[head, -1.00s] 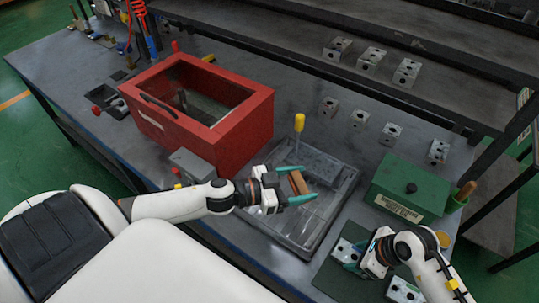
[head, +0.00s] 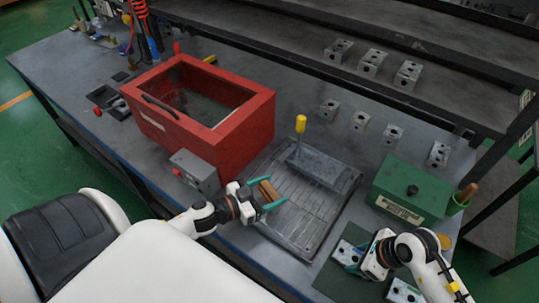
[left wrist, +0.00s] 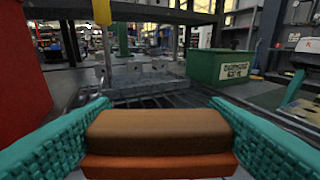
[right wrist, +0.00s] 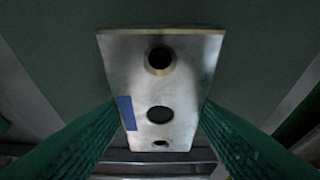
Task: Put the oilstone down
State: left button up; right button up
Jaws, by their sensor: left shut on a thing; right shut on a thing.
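The oilstone (head: 268,190), a brown bar with an orange underside, is held in my left gripper (head: 279,194). In the left wrist view the oilstone (left wrist: 160,135) lies crosswise between the teal fingers, which press on its ends. In the head view it is by the near left edge of the grooved grey tray (head: 304,218); I cannot tell its height. My right gripper (head: 351,262) is shut on a metal valve block (head: 346,250) at the green mat. The right wrist view shows this block (right wrist: 185,85) with holes and a blue mark between the fingers.
A red open-topped box (head: 245,125) stands left of the tray, with a grey switch box (head: 194,170) before it. A yellow-handled tool (head: 300,124) stands at the tray's far part. A green box (head: 408,190) is at right. Several valve blocks (head: 361,121) line the back.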

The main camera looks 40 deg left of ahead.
pick_arm(q)
jog(key=shift+f, duration=0.6)
jog(key=o, duration=1.1)
jog(key=shift+f, duration=0.15)
jog(key=shift+c, duration=0.2)
jog(key=v, duration=1.2)
jog(key=shift+o, duration=0.3)
